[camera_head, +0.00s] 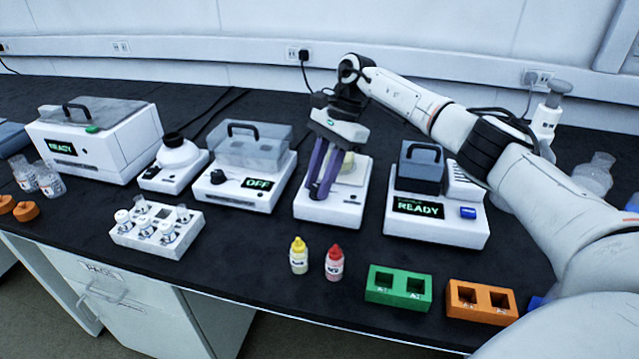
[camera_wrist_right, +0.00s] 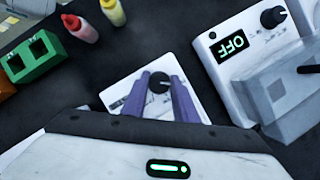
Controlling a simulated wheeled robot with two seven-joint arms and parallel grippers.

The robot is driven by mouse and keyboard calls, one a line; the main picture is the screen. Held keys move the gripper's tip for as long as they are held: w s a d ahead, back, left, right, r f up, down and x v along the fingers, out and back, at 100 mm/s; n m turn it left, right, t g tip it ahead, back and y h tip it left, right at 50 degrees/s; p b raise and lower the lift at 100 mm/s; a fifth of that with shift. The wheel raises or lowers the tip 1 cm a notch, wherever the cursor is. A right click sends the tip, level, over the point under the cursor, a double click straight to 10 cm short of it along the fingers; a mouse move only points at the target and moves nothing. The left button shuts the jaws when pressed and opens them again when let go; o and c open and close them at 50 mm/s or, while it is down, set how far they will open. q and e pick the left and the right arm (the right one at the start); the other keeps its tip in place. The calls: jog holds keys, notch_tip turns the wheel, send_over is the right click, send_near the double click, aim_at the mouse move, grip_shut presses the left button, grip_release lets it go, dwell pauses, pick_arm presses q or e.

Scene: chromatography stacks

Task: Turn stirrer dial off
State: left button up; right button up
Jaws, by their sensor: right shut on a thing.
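The stirrer (camera_head: 342,213) is a white unit at the middle of the bench, with a pale yellowish vessel (camera_head: 353,167) on top, partly hidden behind my gripper. Its round black dial (camera_wrist_right: 158,81) shows in the right wrist view, on the stirrer's white front. My right gripper (camera_head: 319,190) points down at the stirrer's front. Its purple fingers (camera_wrist_right: 159,88) stand on either side of the dial and are shut on it. The fingers hide the dial in the head view, so its setting is unclear. My left gripper is out of view.
A white unit reading OFF (camera_head: 245,194) stands left of the stirrer, and one reading READY (camera_head: 432,224) stands right. In front are yellow (camera_head: 299,257) and red (camera_head: 334,263) bottles, a green block (camera_head: 398,289) and an orange block (camera_head: 482,302).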

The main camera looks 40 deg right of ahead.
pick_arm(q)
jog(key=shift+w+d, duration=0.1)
pick_arm(e)
jog(key=shift+d+n, duration=0.1)
jog(key=shift+n, duration=0.5)
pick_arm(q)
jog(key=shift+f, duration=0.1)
pick_arm(e)
jog(key=o, duration=1.1)
jog(key=shift+c, duration=0.2)
jog(key=shift+r, duration=0.1)
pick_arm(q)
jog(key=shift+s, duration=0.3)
pick_arm(e)
jog(key=v, duration=1)
jog(key=shift+w, duration=0.15)
jog(key=shift+r, duration=0.1)
